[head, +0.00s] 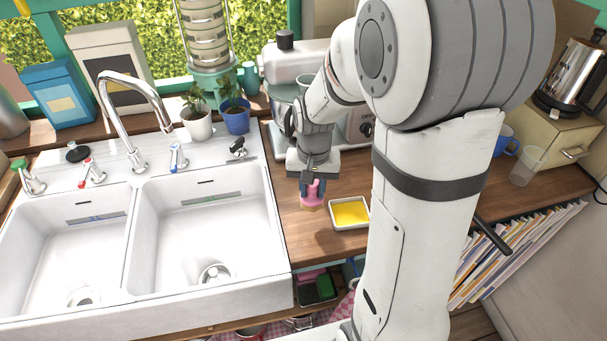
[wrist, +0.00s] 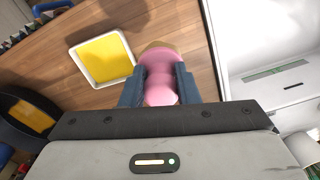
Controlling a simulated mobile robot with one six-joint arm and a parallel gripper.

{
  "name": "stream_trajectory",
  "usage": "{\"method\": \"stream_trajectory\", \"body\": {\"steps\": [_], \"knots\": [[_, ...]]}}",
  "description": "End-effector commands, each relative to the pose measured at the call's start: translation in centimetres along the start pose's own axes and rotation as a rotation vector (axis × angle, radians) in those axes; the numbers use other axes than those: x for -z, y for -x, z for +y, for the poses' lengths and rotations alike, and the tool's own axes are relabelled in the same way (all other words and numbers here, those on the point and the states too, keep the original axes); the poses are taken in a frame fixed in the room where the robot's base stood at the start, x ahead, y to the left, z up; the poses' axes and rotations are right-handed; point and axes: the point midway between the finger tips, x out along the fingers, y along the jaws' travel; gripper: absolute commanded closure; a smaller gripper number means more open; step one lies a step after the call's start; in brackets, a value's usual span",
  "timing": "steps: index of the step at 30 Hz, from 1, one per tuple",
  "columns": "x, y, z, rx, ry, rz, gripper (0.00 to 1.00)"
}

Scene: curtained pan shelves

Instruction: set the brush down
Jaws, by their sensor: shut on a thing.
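A pink brush (head: 312,194) with a tan lower end is held in my gripper (head: 313,181) over the wooden counter, between the sink and a small white tray. In the wrist view the pink brush (wrist: 160,78) sits between the two blue-grey fingers of my gripper (wrist: 160,88), which are shut on it. Its tan end points away from the gripper. I cannot tell whether that end touches the counter. The white tray with a yellow inside (head: 350,213) lies just right of the brush; it also shows in the wrist view (wrist: 103,58).
A white double sink (head: 275,235) borders the counter on the left. A grey-white machine (head: 352,130) stands behind the gripper. Potted plants (head: 236,117) stand behind the sink. A clear cup (head: 527,166) and a blue mug (head: 507,140) are at the right. Bare wood (head: 292,222) shows in front of the brush.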

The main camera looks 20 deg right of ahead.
Motion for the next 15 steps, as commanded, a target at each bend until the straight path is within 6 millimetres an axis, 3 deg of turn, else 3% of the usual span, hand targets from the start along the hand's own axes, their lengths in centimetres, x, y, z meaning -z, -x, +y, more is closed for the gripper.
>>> {"method": "stream_trajectory", "body": {"steps": [15], "knots": [[-0.53, -0.68, -0.74, 0.0, 0.023, -0.001, 0.93]]}}
